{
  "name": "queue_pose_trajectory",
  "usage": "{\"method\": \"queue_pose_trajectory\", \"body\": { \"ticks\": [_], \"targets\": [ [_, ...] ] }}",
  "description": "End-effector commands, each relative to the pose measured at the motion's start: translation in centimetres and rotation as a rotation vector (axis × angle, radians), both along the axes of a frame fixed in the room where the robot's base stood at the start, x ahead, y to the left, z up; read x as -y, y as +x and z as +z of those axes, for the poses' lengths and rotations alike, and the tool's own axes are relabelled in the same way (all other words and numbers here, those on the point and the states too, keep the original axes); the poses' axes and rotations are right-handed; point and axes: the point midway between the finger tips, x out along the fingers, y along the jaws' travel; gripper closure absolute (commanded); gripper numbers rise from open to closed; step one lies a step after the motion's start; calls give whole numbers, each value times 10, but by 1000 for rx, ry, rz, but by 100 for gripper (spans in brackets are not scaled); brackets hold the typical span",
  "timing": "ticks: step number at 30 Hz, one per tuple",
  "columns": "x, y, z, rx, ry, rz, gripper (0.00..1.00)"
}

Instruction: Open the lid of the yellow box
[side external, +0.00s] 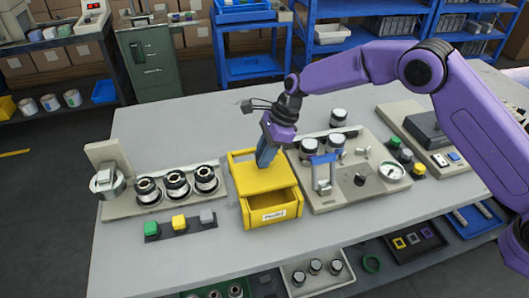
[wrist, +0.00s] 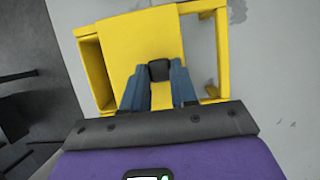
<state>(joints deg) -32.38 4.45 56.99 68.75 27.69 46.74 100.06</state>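The yellow box (side external: 271,217) stands near the middle of the table, with a white label on its front. Its flat yellow lid (side external: 262,181) lies level and covers the back part, while the front part of the box is uncovered and shows its inside. In the wrist view the lid (wrist: 140,40) sits between the box's open cavity on one side and a bare yellow rail frame (wrist: 218,45) on the other. My gripper (side external: 265,163) is over the lid, pointing down. Its blue fingers (wrist: 160,85) close on both sides of the lid's black knob (wrist: 159,70).
A base with several black-and-silver rolls (side external: 177,183) stands left of the box, with coloured buttons (side external: 179,223) in front. A machine panel with a blue-handled lever (side external: 323,170) and a gauge stands close on the right. The table (side external: 185,255) is clear in front.

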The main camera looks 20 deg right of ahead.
Motion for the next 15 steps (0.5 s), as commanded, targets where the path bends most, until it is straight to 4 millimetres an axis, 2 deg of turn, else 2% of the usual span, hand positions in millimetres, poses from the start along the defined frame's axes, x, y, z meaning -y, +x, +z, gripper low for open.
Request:
{"method": "queue_pose_trajectory", "body": {
  "ticks": [5, 15],
  "targets": [
    [0, 6, 0, 0, 1, 0, 100],
    [-1, 36, 0, 1, 4, 1, 100]
  ]
}}
